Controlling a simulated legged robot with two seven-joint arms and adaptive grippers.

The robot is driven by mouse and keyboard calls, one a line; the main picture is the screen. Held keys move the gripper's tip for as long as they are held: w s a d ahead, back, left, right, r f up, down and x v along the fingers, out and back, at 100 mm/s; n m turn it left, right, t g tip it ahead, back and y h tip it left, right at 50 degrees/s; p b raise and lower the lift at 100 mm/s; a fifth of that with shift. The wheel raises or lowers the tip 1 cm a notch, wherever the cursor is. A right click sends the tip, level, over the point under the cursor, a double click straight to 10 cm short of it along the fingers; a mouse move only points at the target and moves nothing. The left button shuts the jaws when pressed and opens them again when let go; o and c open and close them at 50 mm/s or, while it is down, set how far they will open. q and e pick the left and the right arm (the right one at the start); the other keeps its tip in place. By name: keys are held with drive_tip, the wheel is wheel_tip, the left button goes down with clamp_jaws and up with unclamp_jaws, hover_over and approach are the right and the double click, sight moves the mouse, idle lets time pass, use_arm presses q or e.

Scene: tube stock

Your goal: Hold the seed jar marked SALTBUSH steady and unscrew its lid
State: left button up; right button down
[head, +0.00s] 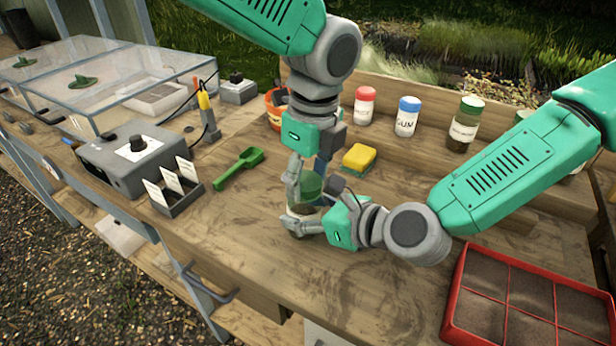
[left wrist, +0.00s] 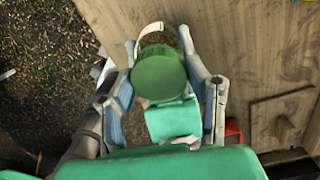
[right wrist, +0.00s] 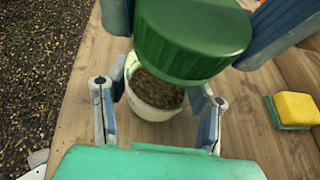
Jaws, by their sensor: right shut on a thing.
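The seed jar (right wrist: 152,108), pale with dark seeds, stands upright on the bench; its label cannot be read here. My right gripper (head: 303,226) is shut around its lower body. The green ribbed lid (right wrist: 193,38) is over the jar's mouth, between the fingers of my left gripper (head: 309,182), which reaches down from above and appears shut on it. In the right wrist view the lid looks raised and offset from the jar, with seeds visible below it; whether any edge still touches is unclear. The lid also shows in the left wrist view (left wrist: 159,73).
A yellow-green sponge (head: 359,158) lies just behind the jar and a green scoop (head: 238,171) to its left. Lidded jars, one marked GUM (head: 407,117), stand at the back. A red seed tray (head: 449,305) is front right. The bench front is clear.

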use_arm(q)
drive_tip(key=shift+o, duration=1.3)
drive_tip(key=shift+s+d+r, duration=0.1)
drive_tip(key=shift+r, duration=1.05)
drive_tip(key=shift+s+d+r, duration=0.1)
drive_tip(key=shift+r, duration=1.05)
drive_tip(key=shift+c, duration=0.3)
drive_tip(key=m, duration=0.2)
drive_tip(key=shift+s+d+r+m, duration=0.2)
drive_tip(key=shift+s+r+m, duration=0.1)
drive_tip(key=shift+r, duration=0.05)
drive_tip(key=shift+r+m, duration=0.4)
drive_tip(key=shift+m, duration=0.3)
drive_tip(key=shift+w+a+r+m, duration=0.15)
drive_tip(key=shift+r+m, duration=0.2)
drive_tip(key=shift+m, duration=0.25)
drive_tip(key=shift+w+d+r+m, duration=0.1)
drive_tip(key=shift+r+m, duration=0.25)
drive_tip(key=shift+m, duration=0.25)
drive_tip(key=shift+a, duration=0.15)
drive_tip(key=f, duration=0.7)
drive_tip(key=shift+w+a+f, duration=0.2)
drive_tip(key=shift+a+f, duration=0.05)
